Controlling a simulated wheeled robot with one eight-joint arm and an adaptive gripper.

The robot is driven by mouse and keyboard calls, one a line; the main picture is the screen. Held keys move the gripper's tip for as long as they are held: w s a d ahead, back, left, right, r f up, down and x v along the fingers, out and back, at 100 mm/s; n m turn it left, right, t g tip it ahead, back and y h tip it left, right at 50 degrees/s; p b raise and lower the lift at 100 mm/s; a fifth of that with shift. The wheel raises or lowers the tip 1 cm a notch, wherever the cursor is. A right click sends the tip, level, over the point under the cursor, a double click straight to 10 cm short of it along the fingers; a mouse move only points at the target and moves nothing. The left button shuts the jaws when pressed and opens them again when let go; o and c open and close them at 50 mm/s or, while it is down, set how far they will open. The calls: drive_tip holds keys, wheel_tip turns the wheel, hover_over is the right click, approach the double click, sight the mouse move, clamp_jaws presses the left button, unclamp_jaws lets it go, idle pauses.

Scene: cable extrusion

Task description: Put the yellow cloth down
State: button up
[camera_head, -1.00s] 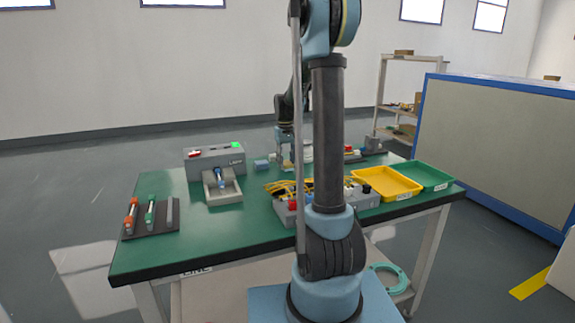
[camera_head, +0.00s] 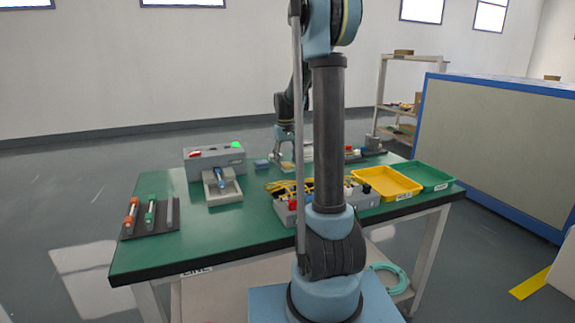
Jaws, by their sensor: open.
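The yellow cloth (camera_head: 287,166) is a small pale yellow patch on the green table (camera_head: 245,228), near its far edge. My gripper (camera_head: 284,158) points down right at the cloth and is open. The fingertips are small in this view, and I cannot tell whether they touch the cloth. My own arm column hides the table just right of the gripper.
A small blue block or cloth (camera_head: 261,164) lies left of the gripper. A grey box with a green light (camera_head: 215,158) stands further left. A yellow tray (camera_head: 388,182) and a green tray (camera_head: 424,176) are at the right.

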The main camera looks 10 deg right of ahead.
sight(286, 164)
wheel_tip(286, 164, up, 11)
drive_tip(key=shift+a, duration=0.2)
drive_tip(key=shift+s+f, duration=0.1)
idle(0.4)
